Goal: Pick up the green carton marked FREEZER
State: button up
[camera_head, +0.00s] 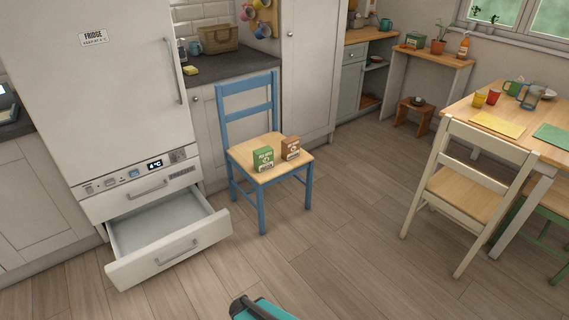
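A small green carton (263,160) with a pale label stands upright on the wooden seat of the blue chair (248,101). Its print is too small to read surely. A brown carton (290,149) stands just right of it and slightly farther back. Another green box (415,40) stands on the far wooden side table; its marking is not legible.
The fridge (110,110) stands left of the chair, its bottom drawer (165,255) pulled out and empty. A cream chair (470,190) and dining table (490,118) stand right. A teal and black object (262,309), possibly mine, shows at the bottom edge. Middle floor is clear.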

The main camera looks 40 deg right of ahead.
aim_at(267, 162)
jog(key=z, duration=0.7)
jog(key=k, duration=0.5)
jog(key=z, duration=0.2)
jog(key=i, duration=0.5)
jog(key=z, duration=0.05)
